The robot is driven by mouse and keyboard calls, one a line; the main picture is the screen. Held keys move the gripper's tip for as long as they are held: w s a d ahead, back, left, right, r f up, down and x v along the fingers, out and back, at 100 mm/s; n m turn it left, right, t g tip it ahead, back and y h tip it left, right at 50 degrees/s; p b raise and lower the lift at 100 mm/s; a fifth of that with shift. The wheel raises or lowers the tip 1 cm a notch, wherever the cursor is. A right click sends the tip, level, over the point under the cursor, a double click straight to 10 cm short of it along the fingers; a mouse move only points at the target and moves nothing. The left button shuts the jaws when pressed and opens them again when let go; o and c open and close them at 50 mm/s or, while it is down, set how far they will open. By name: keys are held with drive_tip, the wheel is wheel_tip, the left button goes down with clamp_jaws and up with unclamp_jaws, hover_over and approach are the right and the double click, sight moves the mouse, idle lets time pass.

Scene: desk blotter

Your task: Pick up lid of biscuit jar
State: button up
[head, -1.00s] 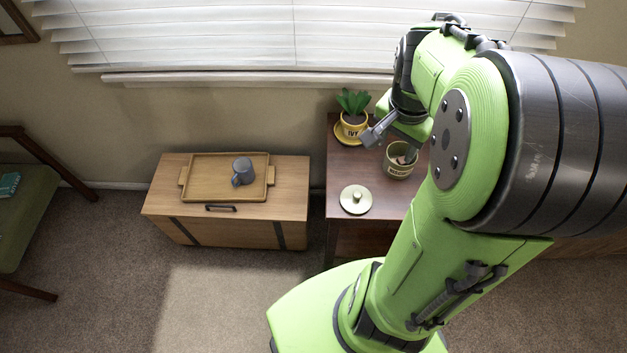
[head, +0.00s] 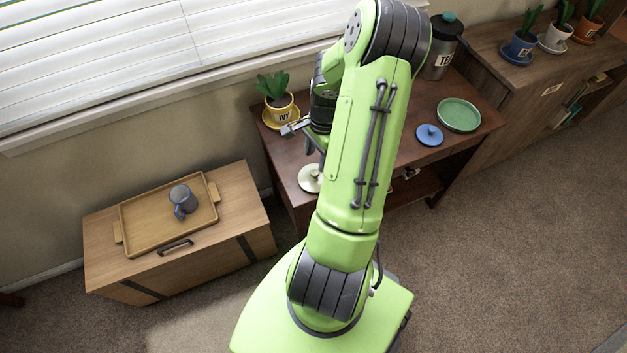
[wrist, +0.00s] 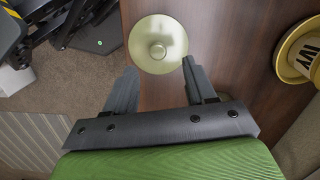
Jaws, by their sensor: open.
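The pale gold lid (wrist: 158,30) is a round disc with a small knob in its middle. It lies knob up near the edge of the dark wood table. In the head view the lid (head: 308,179) is partly covered by my arm. My gripper (wrist: 160,80) is open and empty, with its two fingers apart on the near side of the lid in the wrist view. The right fingertip appears close to the lid's rim; I cannot tell whether it touches. The biscuit jar is hidden behind my arm.
A wooden chest (head: 245,200) with a tray (head: 150,238) and grey mug (head: 183,199) stands left.

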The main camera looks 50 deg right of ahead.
sight(315, 172)
drive_tip(key=f, duration=0.2)
drive_tip(key=f+b, duration=0.2)
drive_tip(key=f, duration=0.1)
drive_tip(key=shift+a+f, duration=0.35)
drive_tip(key=shift+a, duration=0.05)
drive_tip(key=shift+r, duration=0.1)
clamp_jaws()
